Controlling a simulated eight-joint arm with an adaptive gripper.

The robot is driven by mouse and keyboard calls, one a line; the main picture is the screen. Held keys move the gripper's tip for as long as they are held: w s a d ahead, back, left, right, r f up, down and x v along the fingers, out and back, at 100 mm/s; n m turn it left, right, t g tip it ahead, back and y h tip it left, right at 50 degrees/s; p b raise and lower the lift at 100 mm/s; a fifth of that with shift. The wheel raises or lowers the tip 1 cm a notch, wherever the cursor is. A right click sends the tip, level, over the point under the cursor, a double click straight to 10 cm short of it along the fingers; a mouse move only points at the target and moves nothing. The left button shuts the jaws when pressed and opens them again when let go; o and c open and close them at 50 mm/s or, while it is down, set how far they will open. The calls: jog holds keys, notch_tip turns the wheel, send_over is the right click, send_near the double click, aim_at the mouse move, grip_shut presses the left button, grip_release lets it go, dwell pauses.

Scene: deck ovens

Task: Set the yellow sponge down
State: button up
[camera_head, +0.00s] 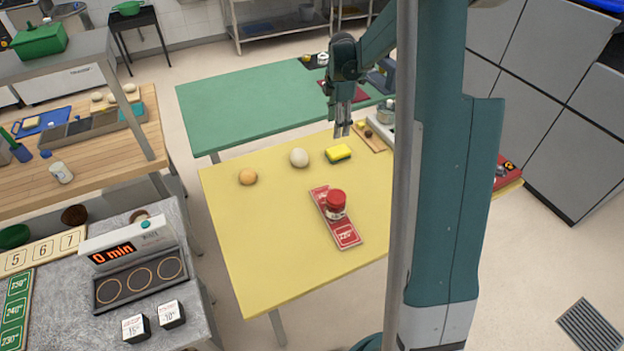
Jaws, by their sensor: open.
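The yellow sponge (338,153) has a yellow top and a dark lower side. It lies on the yellow table (260,240), right of a pale round ball. My gripper (342,131) points down just above and behind the sponge in the picture, with its two fingers slightly apart and nothing visible between them. The fingertips look clear of the sponge, but the exact gap is hard to tell. The sponge is fully in view.
On the yellow table are a white ball (299,158), an orange ball (248,177) and a red-topped jar (336,204) on a red strip (345,234). A wooden board (370,138) lies right of the sponge. The table's front left is clear. A green table (250,105) stands behind.

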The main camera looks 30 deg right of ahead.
jog(key=s+a+r+m+t, duration=0.3)
jog(key=s+a+r+m, duration=0.4)
jog(key=s+a+r, duration=0.8)
jog(key=s+a+r+m+t, duration=0.1)
jog(key=s+a+m, duration=0.4)
jog(key=s, duration=0.5)
jog(key=s+a+m+t, duration=0.2)
jog(key=s+a+m, duration=0.2)
jog(key=s+a, duration=0.4)
jog(key=shift+s+a+r+m+t, duration=0.15)
jog(key=shift+s+r+m+t, duration=0.25)
jog(key=shift+s, duration=1.3)
jog(key=shift+f+b, duration=1.1)
jog(key=shift+f, duration=0.05)
